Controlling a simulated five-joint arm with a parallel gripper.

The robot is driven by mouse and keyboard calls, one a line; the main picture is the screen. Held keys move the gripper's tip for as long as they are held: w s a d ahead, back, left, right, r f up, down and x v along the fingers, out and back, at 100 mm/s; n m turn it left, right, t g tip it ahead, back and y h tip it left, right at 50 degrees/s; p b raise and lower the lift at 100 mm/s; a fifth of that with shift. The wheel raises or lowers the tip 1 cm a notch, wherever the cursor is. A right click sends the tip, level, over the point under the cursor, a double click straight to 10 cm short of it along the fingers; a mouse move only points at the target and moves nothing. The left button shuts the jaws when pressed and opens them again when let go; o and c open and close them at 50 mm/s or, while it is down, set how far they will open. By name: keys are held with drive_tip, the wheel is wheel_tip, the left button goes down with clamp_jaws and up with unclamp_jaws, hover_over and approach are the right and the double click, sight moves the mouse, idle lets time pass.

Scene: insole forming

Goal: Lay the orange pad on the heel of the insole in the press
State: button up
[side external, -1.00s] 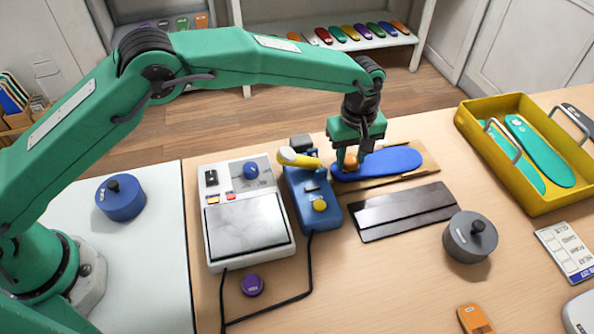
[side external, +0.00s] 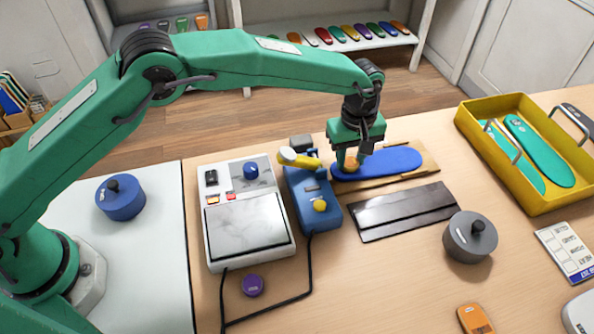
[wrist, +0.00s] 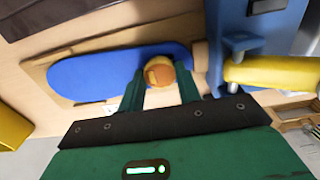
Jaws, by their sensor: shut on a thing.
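The blue insole (side external: 395,160) lies flat on a wooden board (side external: 420,177) beside the blue press (side external: 312,200). My gripper (side external: 350,163) is at the insole's left end, close to the press, pointing down. It is shut on the orange pad (side external: 352,164). In the wrist view the round orange pad (wrist: 159,72) sits between the fingertips (wrist: 160,88), over the end of the blue insole (wrist: 105,75) nearest the press. I cannot tell whether the pad touches the insole. The press has a yellow handle (side external: 298,158), also seen in the wrist view (wrist: 270,73).
A white device with a flat plate (side external: 246,228) stands left of the press. A dark flat plate (side external: 405,211) and a grey round weight (side external: 470,237) lie in front. A yellow tray (side external: 500,180) with teal insoles is at right. A black cable crosses the front table.

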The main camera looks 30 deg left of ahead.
drive_tip(key=o, duration=1.4)
drive_tip(key=shift+r, duration=0.15)
drive_tip(key=shift+r, duration=3.85)
drive_tip(key=shift+a+r, duration=0.1)
